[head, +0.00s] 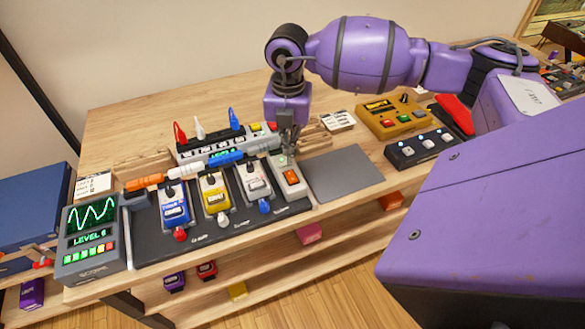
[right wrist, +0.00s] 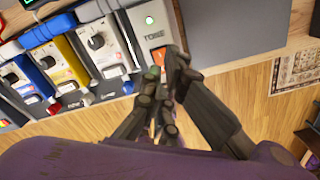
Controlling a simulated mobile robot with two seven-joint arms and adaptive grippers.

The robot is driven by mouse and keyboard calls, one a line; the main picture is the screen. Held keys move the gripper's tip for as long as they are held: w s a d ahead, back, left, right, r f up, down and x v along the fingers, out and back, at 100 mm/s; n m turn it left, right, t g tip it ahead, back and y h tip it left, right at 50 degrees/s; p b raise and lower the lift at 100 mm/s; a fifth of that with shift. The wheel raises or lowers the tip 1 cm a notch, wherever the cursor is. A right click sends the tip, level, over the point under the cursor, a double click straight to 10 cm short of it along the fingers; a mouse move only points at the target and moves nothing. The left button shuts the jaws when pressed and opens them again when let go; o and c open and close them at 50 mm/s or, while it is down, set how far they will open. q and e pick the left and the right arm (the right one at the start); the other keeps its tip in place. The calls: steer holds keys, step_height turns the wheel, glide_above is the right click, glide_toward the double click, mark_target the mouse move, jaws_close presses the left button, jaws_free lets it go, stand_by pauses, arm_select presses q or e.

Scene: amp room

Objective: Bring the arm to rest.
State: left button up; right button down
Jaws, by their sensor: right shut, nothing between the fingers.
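My right arm, purple with black bands, reaches in from the right in the head view. Its dark gripper (head: 289,140) points down over the pedal row, close above a small grey device with an orange switch (head: 292,178). In the right wrist view the gripper fingers (right wrist: 165,85) are shut and empty, in front of the same device, marked TONE (right wrist: 154,36). I cannot tell whether the fingertips touch it. My left gripper does not show.
A black board (head: 250,222) holds blue, yellow and grey pedals. A LEVEL 6 meter (head: 92,240) stands at the left end. A flat grey pad (head: 343,173) is bare right of the pedals. An amber box (head: 392,116) and a dark box (head: 418,147) stand farther right.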

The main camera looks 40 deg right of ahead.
stand_by(0.5)
